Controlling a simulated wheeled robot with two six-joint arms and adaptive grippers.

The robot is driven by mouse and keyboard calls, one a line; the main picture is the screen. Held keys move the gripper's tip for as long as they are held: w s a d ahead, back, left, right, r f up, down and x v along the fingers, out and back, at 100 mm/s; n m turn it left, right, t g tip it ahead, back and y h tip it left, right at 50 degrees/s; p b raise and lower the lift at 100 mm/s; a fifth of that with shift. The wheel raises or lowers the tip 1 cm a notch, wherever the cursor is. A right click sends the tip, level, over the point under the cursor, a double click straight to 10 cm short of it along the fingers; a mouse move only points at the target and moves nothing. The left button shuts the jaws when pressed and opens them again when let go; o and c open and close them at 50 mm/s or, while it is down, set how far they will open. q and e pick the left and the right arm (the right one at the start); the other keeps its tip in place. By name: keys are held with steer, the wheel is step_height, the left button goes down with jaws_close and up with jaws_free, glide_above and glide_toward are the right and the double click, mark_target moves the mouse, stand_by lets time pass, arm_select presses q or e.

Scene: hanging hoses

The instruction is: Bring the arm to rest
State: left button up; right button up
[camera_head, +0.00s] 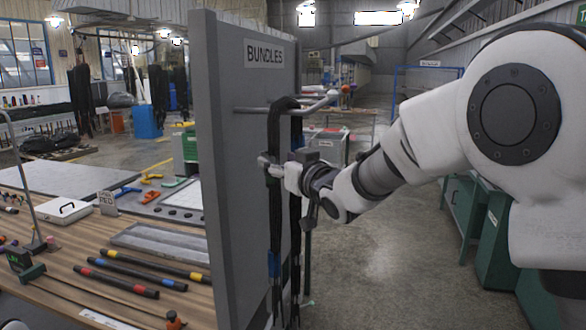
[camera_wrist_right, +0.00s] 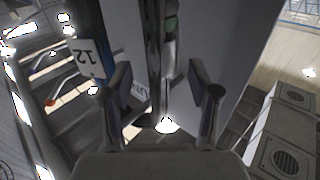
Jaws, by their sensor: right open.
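My right gripper (camera_head: 272,168) is at the hanging black hose bundle (camera_head: 275,215), a little below the peg (camera_head: 300,105) that carries it. The peg sticks out from the grey panel (camera_head: 215,120) marked BUNDLES. In the right wrist view my gripper (camera_wrist_right: 163,88) has its two fingers spread wide. A dark, narrow upright strip shows between and beyond them; I cannot tell whether it is hose, or whether the fingers touch anything. The bundle hangs down along the panel, with a blue band low on it. My left gripper is not in view.
The wooden table (camera_head: 60,215) left of the panel holds several short dark hoses with coloured bands (camera_head: 115,280), a white case (camera_head: 62,211) and a grey tray (camera_head: 165,243). Green cabinets (camera_head: 462,210) stand at the right. Open floor (camera_head: 390,240) lies between panel and cabinets.

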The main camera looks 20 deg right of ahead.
steer(key=v, duration=0.8)
steer(key=s+d+f+m+g+h+b, duration=0.1)
steer(key=s+f+g, duration=0.25)
steer(key=f, duration=1.75)
steer(key=s+f+m+g+h+b, duration=0.15)
steer(key=f+g, duration=0.35)
steer(key=f, duration=1.6)
steer(key=s+d+f+g, duration=0.2)
steer(key=s+f+g, duration=0.2)
steer(key=s+f, duration=1.2)
steer(key=s+d+f+g+h, duration=0.1)
steer(key=s+f+g, duration=0.1)
steer(key=s, duration=0.6)
steer(key=s+d+f+g+h+b, duration=0.1)
steer(key=s+f+g, duration=0.2)
steer(key=s, duration=0.5)
steer(key=shift+s+d+m, duration=0.25)
steer(key=shift+s+m, duration=0.1)
steer(key=shift+m, duration=0.1)
steer(key=shift+w+f, duration=0.1)
steer(key=shift+w, duration=0.05)
